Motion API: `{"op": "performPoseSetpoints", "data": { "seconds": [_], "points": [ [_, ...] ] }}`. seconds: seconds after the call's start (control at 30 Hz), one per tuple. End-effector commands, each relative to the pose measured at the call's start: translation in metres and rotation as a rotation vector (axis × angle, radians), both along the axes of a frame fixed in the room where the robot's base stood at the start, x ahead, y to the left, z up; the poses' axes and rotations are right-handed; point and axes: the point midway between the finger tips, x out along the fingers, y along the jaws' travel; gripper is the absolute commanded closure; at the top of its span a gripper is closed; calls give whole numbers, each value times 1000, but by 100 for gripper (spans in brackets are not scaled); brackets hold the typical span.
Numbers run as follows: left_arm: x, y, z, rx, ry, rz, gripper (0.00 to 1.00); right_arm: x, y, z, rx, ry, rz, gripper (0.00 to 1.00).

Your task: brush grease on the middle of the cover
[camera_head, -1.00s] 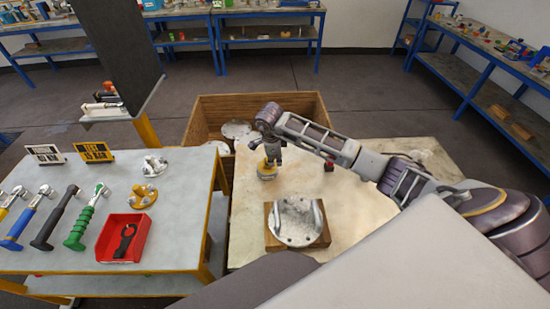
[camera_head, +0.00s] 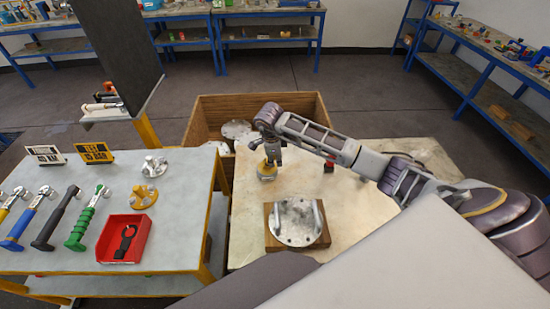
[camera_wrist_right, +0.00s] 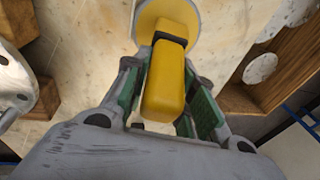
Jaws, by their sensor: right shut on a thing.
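The cover (camera_head: 297,222) is a round grey metal disc with small holes near its rim, lying flat on a wooden block on the pale bench. My right gripper (camera_head: 270,163) is beyond it, pointing down, well apart from the cover. In the right wrist view the green-padded fingers (camera_wrist_right: 172,100) are shut on a thick yellow handle (camera_wrist_right: 166,88), which I take to be the grease brush. Its lower end is over a round yellow-rimmed pot (camera_wrist_right: 143,18); the bristles are hidden. My left gripper is not in view.
A grey side table at the left bears several handled tools, a red tray (camera_head: 107,240), a yellow flanged part (camera_head: 143,197) and a metal one (camera_head: 154,166). A wooden crate (camera_head: 205,112) stands behind the bench. The bench right of the cover is clear.

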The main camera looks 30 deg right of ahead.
Motion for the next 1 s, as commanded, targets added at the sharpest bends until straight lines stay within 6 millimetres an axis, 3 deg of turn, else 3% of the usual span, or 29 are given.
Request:
{"op": "performPoseSetpoints", "data": {
  "seconds": [1.0],
  "points": [
    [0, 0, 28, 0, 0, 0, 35, 2, -1, 54, 0, -7, -1, 98]
  ]
}}
